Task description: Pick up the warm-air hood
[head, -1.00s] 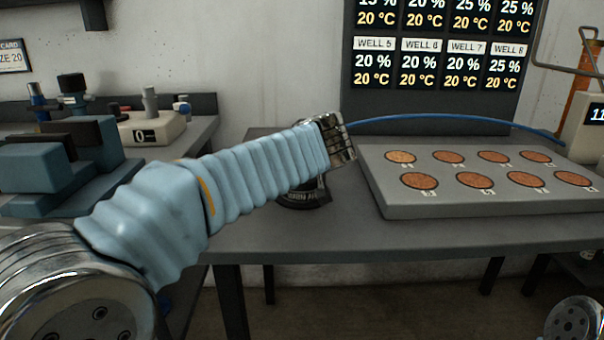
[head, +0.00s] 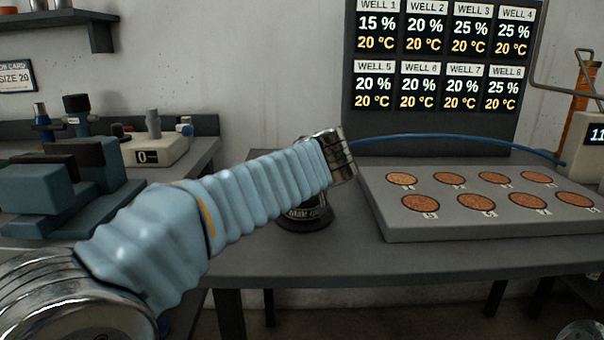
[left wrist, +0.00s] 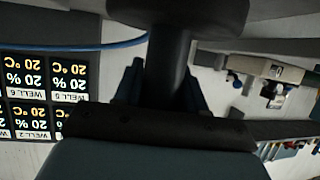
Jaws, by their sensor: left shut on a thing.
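The warm-air hood (head: 306,215) is a dark, round-based piece with pale lettering. In the head view it shows at the left end of the grey table, partly hidden behind my left arm. In the left wrist view its dark neck (left wrist: 168,55) stands between the two fingers of my left gripper (left wrist: 164,88), which is shut on it. The head view shows the metal wrist end above the hood, but the fingers are hidden there. I cannot tell whether the base touches the table. My right gripper is not in view.
A grey slab with several copper-coloured wells (head: 405,229) lies right of the hood, a blue hose (head: 430,138) behind it. A display board (head: 440,130) stands at the back. A bench with blue-grey equipment (head: 70,200) is at left. The table front (head: 300,262) is clear.

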